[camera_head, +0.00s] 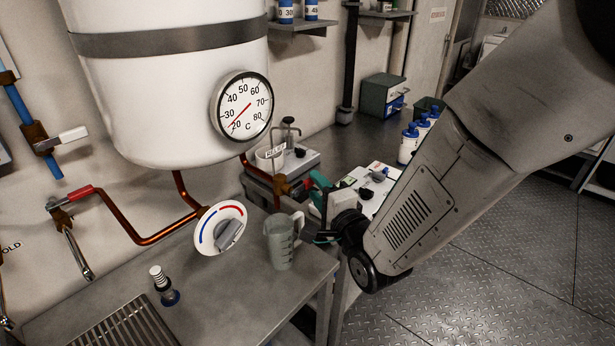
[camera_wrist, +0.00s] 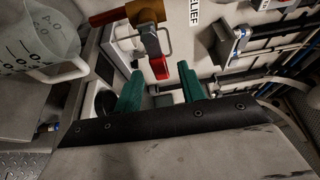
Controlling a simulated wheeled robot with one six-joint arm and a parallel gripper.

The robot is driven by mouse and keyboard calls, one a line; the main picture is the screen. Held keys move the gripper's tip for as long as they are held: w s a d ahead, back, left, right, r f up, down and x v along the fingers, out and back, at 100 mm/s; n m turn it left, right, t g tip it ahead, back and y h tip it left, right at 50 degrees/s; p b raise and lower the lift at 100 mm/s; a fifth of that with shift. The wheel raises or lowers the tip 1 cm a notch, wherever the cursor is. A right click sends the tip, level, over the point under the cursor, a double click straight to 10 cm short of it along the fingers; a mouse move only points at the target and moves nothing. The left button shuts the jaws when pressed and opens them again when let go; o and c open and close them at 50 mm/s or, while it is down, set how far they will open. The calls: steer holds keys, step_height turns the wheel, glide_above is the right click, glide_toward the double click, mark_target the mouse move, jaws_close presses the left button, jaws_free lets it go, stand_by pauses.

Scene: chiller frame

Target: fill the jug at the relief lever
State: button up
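The jug (camera_head: 280,243), pale and translucent with dark measuring marks, stands upright near the corner of the steel bench. It also shows in the wrist view (camera_wrist: 38,35) at upper left, its white handle towards my gripper. I cannot tell what is in it. The relief lever (camera_wrist: 158,66) has a red end and hangs from a brass valve (camera_wrist: 140,12) beside a RELIEF label (camera_wrist: 194,12). My gripper (camera_wrist: 159,80) has teal fingers spread apart, with the red lever end appearing between their tips. I cannot tell whether they touch. In the head view my gripper (camera_head: 318,184) is beyond the jug.
A white tank (camera_head: 165,90) with a dial thermometer (camera_head: 241,106) hangs above the bench (camera_head: 225,300). A red-blue dial (camera_head: 221,228) is left of the jug. A small bottle (camera_head: 163,285) and a drain grate (camera_head: 125,325) are at the front. Blue-capped bottles (camera_head: 409,145) stand behind.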

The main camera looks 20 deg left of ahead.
mark_target(313, 183)
steer(key=x, duration=0.5)
steer(key=shift+w+a, duration=0.15)
jaws_close()
